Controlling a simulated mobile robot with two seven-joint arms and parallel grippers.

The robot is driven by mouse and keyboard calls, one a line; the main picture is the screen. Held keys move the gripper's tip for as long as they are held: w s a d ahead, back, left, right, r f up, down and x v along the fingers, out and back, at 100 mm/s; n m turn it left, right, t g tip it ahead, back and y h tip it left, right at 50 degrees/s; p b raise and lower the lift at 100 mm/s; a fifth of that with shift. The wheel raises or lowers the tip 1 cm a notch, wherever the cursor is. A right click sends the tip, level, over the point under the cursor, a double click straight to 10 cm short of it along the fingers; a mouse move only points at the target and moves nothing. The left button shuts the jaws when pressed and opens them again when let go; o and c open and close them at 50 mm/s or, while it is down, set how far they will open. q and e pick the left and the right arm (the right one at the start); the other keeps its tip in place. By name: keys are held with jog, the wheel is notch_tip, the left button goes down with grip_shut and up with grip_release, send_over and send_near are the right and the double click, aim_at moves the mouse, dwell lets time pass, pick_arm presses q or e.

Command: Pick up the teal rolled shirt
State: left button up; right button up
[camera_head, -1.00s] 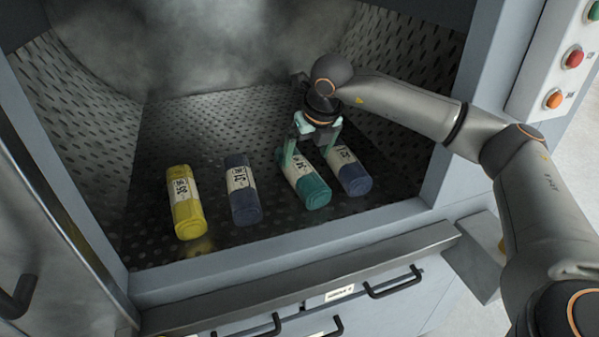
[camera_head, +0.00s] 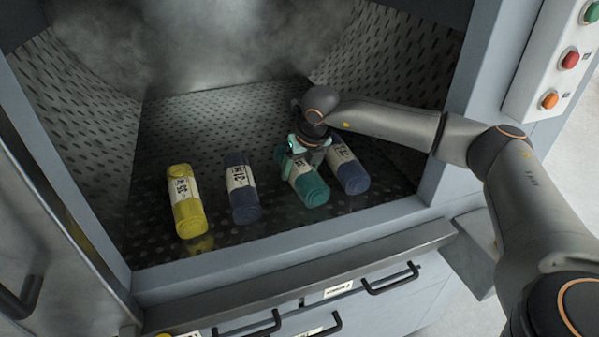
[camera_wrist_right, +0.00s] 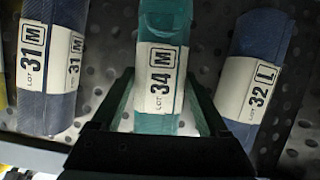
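The teal rolled shirt (camera_head: 312,190) lies on the perforated floor of the washer, third from the left in a row of rolls. It has a white label marked LOT 34 M, clear in the right wrist view (camera_wrist_right: 161,30). My right gripper (camera_head: 302,163) is low over its far part. In the right wrist view its dark fingers (camera_wrist_right: 161,85) stand one on each side of the teal roll at the label, open, with little room at the tips. Firm contact cannot be seen. My left gripper is out of view.
A dark blue roll marked 32 L (camera_head: 349,175) lies close to the right of the teal one. Another blue roll, 31 M (camera_head: 243,205), and a yellow roll (camera_head: 188,215) lie to the left. The washer's front sill (camera_head: 290,245) borders the floor.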

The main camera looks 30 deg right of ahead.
jog(key=c, duration=1)
jog(key=shift+c, duration=0.4)
jog(key=shift+r, duration=0.15)
